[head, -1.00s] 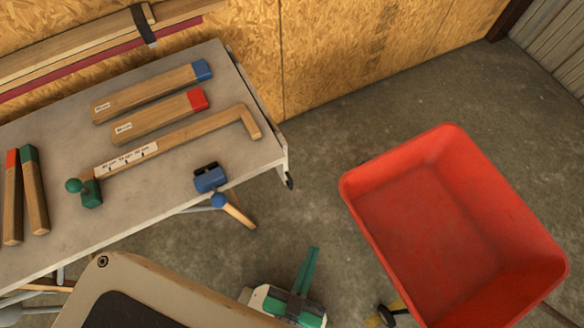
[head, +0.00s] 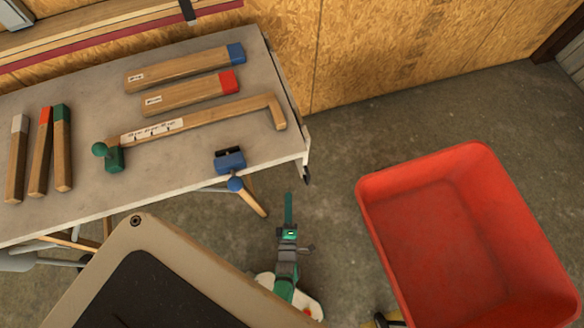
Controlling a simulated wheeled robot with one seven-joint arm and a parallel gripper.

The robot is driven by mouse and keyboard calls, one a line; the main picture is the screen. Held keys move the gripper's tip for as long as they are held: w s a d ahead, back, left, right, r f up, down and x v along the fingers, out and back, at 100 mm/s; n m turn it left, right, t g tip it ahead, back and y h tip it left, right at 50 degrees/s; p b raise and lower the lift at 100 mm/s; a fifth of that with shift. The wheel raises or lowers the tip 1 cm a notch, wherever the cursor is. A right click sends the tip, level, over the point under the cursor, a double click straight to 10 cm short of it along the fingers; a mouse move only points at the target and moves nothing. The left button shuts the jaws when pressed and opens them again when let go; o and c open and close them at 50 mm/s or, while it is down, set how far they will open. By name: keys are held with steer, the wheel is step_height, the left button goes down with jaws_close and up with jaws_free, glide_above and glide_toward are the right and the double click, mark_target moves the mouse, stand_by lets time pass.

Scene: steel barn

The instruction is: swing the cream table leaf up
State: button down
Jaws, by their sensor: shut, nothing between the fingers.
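The table (head: 200,165) has a pale grey-cream top. At its right end the cream leaf (head: 291,103) seems to hang down. I see it almost edge-on as a thin strip, and its face is hidden. My gripper (head: 288,206), green and grey, is shut and empty. In the picture it lies below the table's right front corner, over the concrete floor and apart from the leaf.
Wooden bars with coloured ends (head: 185,70), a long wooden hooked gauge (head: 200,118) and a blue clamp-like tool (head: 230,160) lie on the table. A red tub (head: 450,225) stands to the right. Bare floor (head: 350,135) lies between. A plywood wall (head: 400,50) is behind.

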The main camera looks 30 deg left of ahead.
steer(key=w+a+f+n, duration=0.1)
steer(key=w+a, duration=0.2)
steer(key=w, duration=0.3)
steer(key=w+a+f+n+y, duration=0.1)
steer(key=w+a, duration=0.2)
steer(key=w, duration=0.4)
steer(key=shift+a+n+g, duration=0.15)
steer(key=shift+n+g, duration=0.15)
steer(key=shift+n, duration=0.1)
